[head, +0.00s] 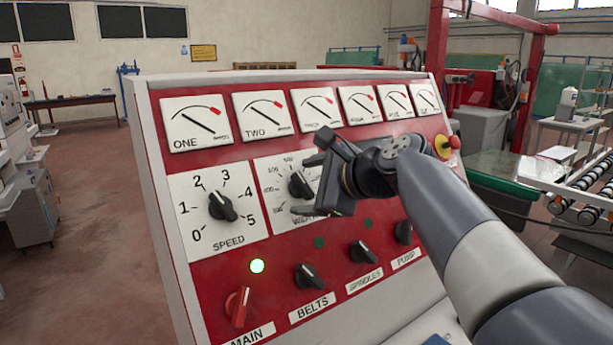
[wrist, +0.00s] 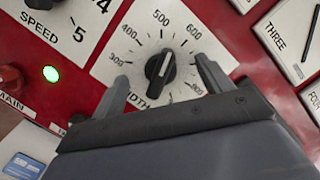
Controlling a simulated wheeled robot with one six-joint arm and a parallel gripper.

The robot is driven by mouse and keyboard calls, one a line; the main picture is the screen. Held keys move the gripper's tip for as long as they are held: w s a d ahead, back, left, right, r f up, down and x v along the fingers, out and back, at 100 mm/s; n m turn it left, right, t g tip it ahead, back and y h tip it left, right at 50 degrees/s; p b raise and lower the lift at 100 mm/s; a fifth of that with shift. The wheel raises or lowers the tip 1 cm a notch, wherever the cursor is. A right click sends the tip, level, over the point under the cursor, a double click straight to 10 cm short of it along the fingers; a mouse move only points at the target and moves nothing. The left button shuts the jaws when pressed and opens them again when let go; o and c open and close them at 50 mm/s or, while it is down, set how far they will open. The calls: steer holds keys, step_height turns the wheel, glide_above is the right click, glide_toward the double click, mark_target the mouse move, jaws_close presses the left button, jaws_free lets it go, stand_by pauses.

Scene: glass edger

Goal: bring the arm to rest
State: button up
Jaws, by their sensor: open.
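My arm reaches in from the lower right in the head view. My gripper (head: 312,182) is in front of the width dial on the red control panel (head: 285,243). In the wrist view my gripper (wrist: 165,85) is open, with one finger on each side of the black width knob (wrist: 160,67). The fingers stand apart from the knob, and nothing is between them but the knob behind. How far the fingertips are from the panel face I cannot tell. The gripper hides part of the width dial in the head view.
The speed knob (head: 222,206) is left of my gripper. Below are the red main switch (head: 238,306), beside a lit green lamp (head: 257,266), and the belts (head: 310,277) and spindles (head: 364,251) knobs. A yellow-and-red stop button (head: 446,146) is at right. Several gauges line the top.

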steer(key=m+t+p, duration=0.1)
steer(key=m, duration=0.4)
steer(key=shift+m, duration=0.4)
steer(key=shift+b+v, duration=0.65)
steer(key=shift+v, duration=1.9)
steer(key=shift+s+a, duration=0.1)
